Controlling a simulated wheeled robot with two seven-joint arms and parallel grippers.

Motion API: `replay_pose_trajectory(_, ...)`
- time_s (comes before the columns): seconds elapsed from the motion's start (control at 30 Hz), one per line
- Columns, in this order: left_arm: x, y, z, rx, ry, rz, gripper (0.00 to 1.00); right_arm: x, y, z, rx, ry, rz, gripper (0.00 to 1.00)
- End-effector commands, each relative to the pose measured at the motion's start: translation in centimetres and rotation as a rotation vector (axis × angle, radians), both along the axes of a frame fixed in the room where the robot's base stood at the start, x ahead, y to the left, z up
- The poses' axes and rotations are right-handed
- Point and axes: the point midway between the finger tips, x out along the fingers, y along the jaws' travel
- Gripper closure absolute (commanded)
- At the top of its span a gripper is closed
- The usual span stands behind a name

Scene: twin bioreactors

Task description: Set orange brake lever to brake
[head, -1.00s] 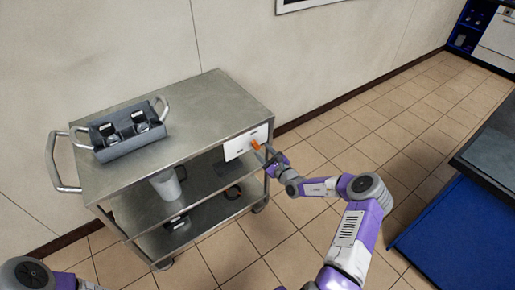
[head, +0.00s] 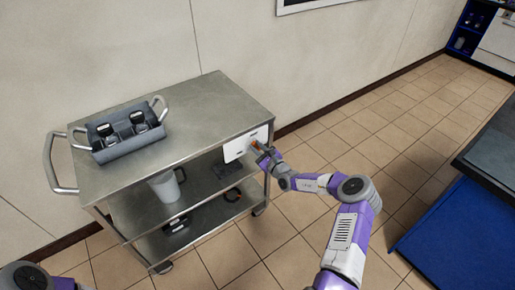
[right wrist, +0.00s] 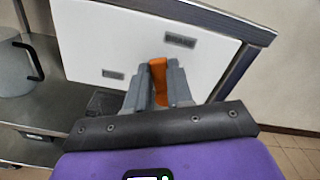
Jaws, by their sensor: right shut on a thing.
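The orange brake lever (head: 254,143) is at the white panel (head: 235,149) under the right part of the steel cart's top. My right gripper (head: 261,151) reaches the panel from the right. In the right wrist view, its two grey fingers (right wrist: 157,75) are closed around the orange lever (right wrist: 158,82), with the lever visible between them. The fingers hide part of the lever. My left arm shows only at the lower left edge of the head view; its gripper is out of the picture.
The steel cart (head: 205,95) carries a grey caddy (head: 130,148) with two dark-capped vessels. A blue-sided bench (head: 440,240) stands at right. Tiled floor lies between.

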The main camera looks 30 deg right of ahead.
Motion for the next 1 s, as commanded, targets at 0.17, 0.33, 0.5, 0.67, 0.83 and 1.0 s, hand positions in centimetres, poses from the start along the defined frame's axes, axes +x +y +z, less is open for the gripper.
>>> replay_pose_trajectory(0.17, 0.0, 0.0, 0.6, 0.000, 0.000, 0.000, 0.57, 0.0, -0.1, 0.2, 0.024, 0.002, 0.000, 1.00)
replay_pose_trajectory(0.33, 0.0, 0.0, 2.6, 0.000, 0.000, 0.000, 0.57, 0.1, -0.5, 0.6, 0.145, 0.014, 0.000, 1.00)
replay_pose_trajectory(0.5, 0.0, 0.0, 3.9, 0.000, 0.000, 0.000, 0.57, 0.1, -1.2, 0.6, 0.297, 0.024, -0.001, 1.00)
replay_pose_trajectory(0.67, 0.0, 0.0, 4.3, 0.000, 0.000, 0.000, 0.57, 0.1, -1.6, 0.4, 0.402, 0.033, -0.002, 1.00)
replay_pose_trajectory(0.83, 0.0, 0.0, 4.4, 0.000, 0.000, 0.000, 0.57, 0.1, -1.7, 0.3, 0.441, 0.036, 0.000, 1.00)
replay_pose_trajectory(1.0, 0.0, 0.0, 4.3, 0.000, 0.000, 0.000, 0.57, 0.1, -1.7, 0.2, 0.443, 0.036, 0.000, 1.00)
